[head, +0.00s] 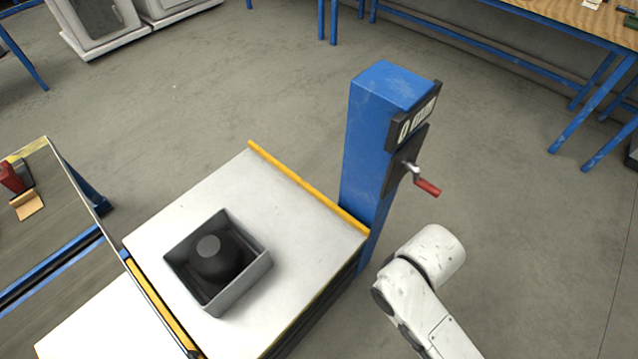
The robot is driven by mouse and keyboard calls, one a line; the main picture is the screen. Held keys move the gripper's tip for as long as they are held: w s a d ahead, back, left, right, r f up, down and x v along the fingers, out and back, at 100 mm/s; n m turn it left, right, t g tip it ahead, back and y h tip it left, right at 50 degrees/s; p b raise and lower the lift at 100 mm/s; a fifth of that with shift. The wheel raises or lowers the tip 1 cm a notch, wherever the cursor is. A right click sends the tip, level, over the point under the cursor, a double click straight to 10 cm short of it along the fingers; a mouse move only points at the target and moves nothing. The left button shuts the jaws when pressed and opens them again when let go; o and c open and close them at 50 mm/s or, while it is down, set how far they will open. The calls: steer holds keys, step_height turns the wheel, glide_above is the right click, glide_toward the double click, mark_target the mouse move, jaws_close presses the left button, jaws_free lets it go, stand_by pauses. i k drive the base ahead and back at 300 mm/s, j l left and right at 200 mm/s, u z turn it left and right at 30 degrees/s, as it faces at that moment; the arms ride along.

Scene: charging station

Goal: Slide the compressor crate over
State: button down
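The compressor crate (262,277) is a grey open-topped box with a dark rounded compressor (222,257) inside it. It sits on a white platform (300,225) in the head view, near the platform's left part. The platform has a yellow strip (305,187) along its far edge and another yellow strip (150,305) along its left edge. My white arm shows at the lower right, apart from the crate and the platform. My gripper is outside the picture.
A blue post (370,140) with a display (413,120) and a red-handled crank (427,186) stands at the platform's far right corner. A second white surface (95,325) lies at the lower left, beyond a metal rail. The platform right of the crate is clear. Blue-legged tables stand behind.

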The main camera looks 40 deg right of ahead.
mark_target(221, 259)
steer(key=i+l+z, duration=0.1)
steer(key=z, duration=0.35)
steer(key=i+l+z, duration=0.1)
steer(key=z, duration=0.35)
steer(key=i+l+z, duration=0.15)
steer(key=z, duration=0.35)
steer(key=i+z, duration=0.1)
steer(key=z, duration=0.35)
steer(key=i+z, duration=0.4)
steer(key=i, duration=0.7)
steer(key=i+u, duration=0.65)
steer(key=u, duration=0.15)
steer(key=i+l+u, duration=0.1)
steer(key=i+u, duration=0.3)
steer(key=i+j+u, duration=0.15)
steer(key=i+u, duration=0.3)
steer(key=i+j+u, duration=0.1)
steer(key=i+u, duration=0.15)
steer(key=u, duration=0.25)
steer(key=i+l+u, duration=0.15)
steer(key=i+u, duration=0.3)
steer(key=u, duration=1.25)
